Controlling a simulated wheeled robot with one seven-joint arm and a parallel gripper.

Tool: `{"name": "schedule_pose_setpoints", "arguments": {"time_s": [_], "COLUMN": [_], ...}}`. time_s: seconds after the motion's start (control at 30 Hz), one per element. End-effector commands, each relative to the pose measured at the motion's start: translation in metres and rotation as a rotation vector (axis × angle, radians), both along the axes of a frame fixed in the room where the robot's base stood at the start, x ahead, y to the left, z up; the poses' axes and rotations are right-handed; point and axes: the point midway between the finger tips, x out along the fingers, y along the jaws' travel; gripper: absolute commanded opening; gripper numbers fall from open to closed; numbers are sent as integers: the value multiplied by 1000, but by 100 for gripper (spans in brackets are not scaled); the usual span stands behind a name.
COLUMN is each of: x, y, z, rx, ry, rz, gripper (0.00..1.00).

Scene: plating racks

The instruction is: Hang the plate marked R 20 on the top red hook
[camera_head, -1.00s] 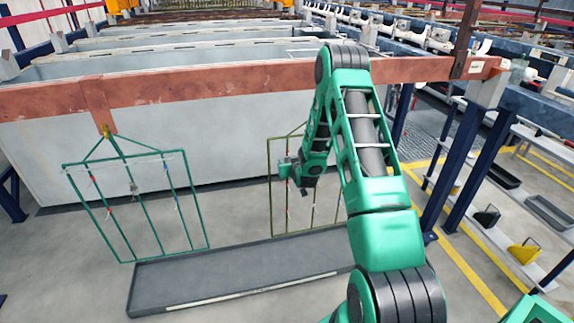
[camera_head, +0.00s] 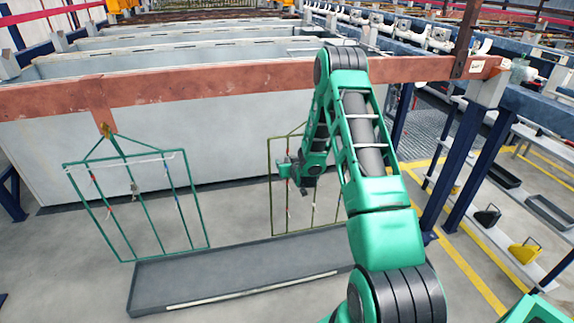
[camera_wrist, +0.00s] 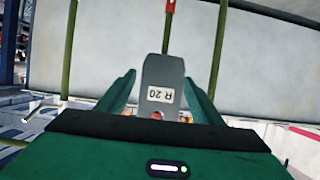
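A grey plate (camera_wrist: 162,72) with a white label reading R 20, upside down in the wrist view, sits between the green fingers of my gripper (camera_wrist: 160,77). The fingertips close on its two sides. Its lower part is partly hidden by the gripper body. A thin olive rod with a red part (camera_wrist: 170,6) shows beyond the plate, at the top edge; the red part is cut off, so its hook shape cannot be told. In the head view my gripper is in front of the right olive rack (camera_head: 270,190); the plate is too small to make out there.
A green rack (camera_head: 206,220) with small red and white hooks hangs at left from the brown beam (camera_head: 230,80). A long grey tray (camera_head: 240,268) lies on the floor below the racks. A pale tank wall (camera_head: 200,140) stands behind. Blue posts (camera_head: 465,165) stand at right.

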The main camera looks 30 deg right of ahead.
Motion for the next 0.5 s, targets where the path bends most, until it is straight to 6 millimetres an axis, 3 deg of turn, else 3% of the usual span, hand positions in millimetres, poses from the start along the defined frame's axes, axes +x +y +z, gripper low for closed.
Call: {"name": "schedule_pose_setpoints", "arguments": {"time_s": [0.27, 0.5], "x": [-4, -37], "y": [2, 12], "z": [2, 16], "rx": [0, -1], "ry": [1, 2], "rz": [0, -1], "gripper": [60, 60]}}
